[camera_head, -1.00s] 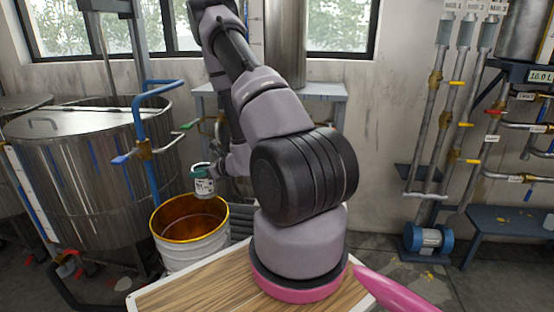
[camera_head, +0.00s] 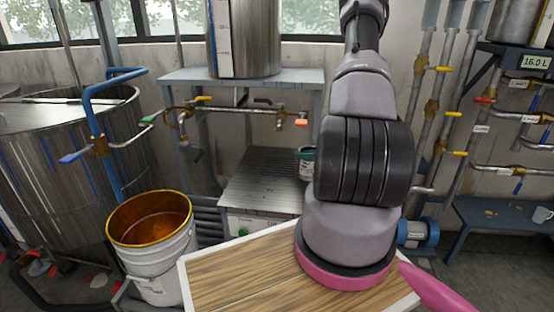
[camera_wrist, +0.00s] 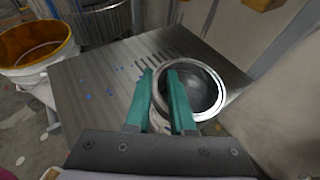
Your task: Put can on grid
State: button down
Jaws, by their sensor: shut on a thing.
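The can (camera_head: 306,166) is a small, open-topped metal can with a pale label, partly hidden behind my arm in the head view. The wrist view shows its round rim and grey inside (camera_wrist: 207,92). My gripper (camera_wrist: 161,75) is shut on the can's near-left wall, one teal finger outside the rim and one inside the opening. The grid (camera_head: 262,178) is a slotted grey metal top on a low stand. It also shows in the wrist view (camera_wrist: 95,100). The can is over the grid's right part; I cannot tell whether it touches.
A white bucket (camera_head: 160,262) with a rusty-orange inside stands left of the grid. Valve pipes (camera_head: 235,109) and a grey table (camera_head: 300,80) with a steel tank are behind. A large steel vat (camera_head: 70,160) stands at the left. Most of the grid top is clear.

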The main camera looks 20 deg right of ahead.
jog(key=w+r+x, duration=0.1)
jog(key=r+x, duration=0.2)
jog(key=x, duration=1.3)
jog(key=shift+w+a, duration=0.2)
jog(key=shift+a, duration=0.2)
jog(key=shift+f, duration=0.1)
jog(key=c, duration=0.7)
grip_release()
jog(key=shift+c, duration=0.2)
